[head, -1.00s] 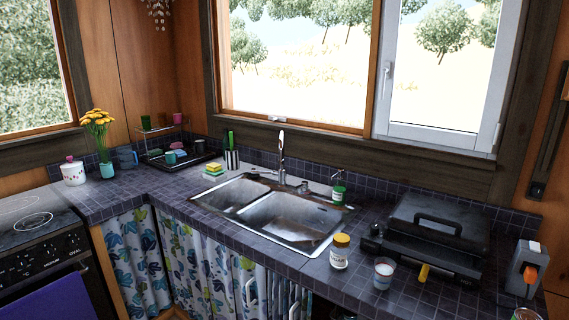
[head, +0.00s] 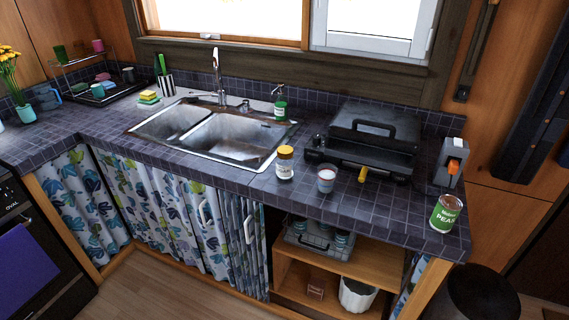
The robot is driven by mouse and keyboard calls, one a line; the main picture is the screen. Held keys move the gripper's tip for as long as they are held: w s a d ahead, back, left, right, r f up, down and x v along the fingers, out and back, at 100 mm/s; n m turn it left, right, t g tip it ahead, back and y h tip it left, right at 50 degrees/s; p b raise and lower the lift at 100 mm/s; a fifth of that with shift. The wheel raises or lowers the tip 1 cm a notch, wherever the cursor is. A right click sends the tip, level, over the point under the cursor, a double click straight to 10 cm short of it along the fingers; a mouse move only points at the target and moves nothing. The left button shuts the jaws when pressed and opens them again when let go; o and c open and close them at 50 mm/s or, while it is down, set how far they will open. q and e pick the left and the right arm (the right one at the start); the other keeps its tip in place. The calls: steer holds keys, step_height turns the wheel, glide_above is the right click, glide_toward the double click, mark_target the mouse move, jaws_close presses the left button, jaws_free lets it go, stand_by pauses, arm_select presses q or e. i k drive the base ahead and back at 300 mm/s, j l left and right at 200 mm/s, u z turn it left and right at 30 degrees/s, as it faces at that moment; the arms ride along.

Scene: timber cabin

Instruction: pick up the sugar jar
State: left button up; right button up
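No label reading sugar can be made out. A small white jar with a yellow lid (head: 285,163) stands upright on the tiled counter, right of the sink; its label is too small to read. At the far left edge of the head view only a sliver of a white pot (head: 2,126) shows beside the flower vase; its lid is out of frame. I cannot tell which of the two is the sugar jar. Neither of my grippers is in view.
A white-and-red cup (head: 326,180), a black grill (head: 375,135) with a yellow handle and a green can (head: 445,213) stand on the counter (head: 225,180). A sink (head: 235,138), soap bottle (head: 280,105) and dish rack (head: 95,88) lie further left. A dark bin (head: 485,295) stands at lower right.

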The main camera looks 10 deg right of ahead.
mark_target(286, 168)
steer(key=i+j+z, duration=0.15)
steer(key=z, duration=1.05)
steer(key=i+j+z, duration=0.2)
steer(key=j+z, duration=0.2)
steer(key=j, duration=0.45)
steer(key=j+z, duration=0.4)
steer(key=j, duration=0.45)
steer(key=j+z, duration=0.45)
steer(key=j, duration=0.45)
